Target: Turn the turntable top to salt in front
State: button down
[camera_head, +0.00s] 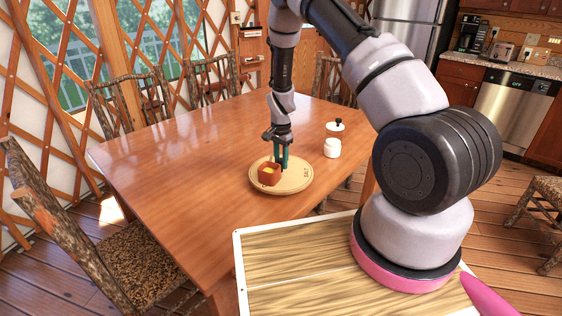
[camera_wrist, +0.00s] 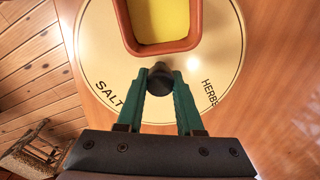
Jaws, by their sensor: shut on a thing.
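The turntable top (camera_head: 291,187) is a round pale wooden disc on the table; it also shows in the wrist view (camera_wrist: 95,50). Its SALT lettering (camera_head: 306,173) is at the disc's right side in the head view and at the lower left in the wrist view (camera_wrist: 109,97). HERBS lettering (camera_wrist: 209,94) is at the lower right there. A terracotta square dish (camera_head: 269,174) with yellow contents (camera_wrist: 160,18) stands on the disc. My gripper (camera_head: 282,163) points down over the disc, its green fingers shut on a dark knob (camera_wrist: 160,79) beside the dish.
The wooden table (camera_head: 180,150) is mostly clear around the disc. A white jar (camera_head: 332,148) stands right of it, with a white item with a dark knob (camera_head: 335,127) just behind. Rustic chairs (camera_head: 125,260) stand around the table.

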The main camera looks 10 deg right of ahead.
aim_at(281, 159)
jog(key=shift+m, duration=3.3)
jog(key=c, duration=0.5)
grip_release()
jog(key=shift+c, duration=0.2)
jog(key=shift+r, duration=0.1)
notch_tip(281, 159, up, 11)
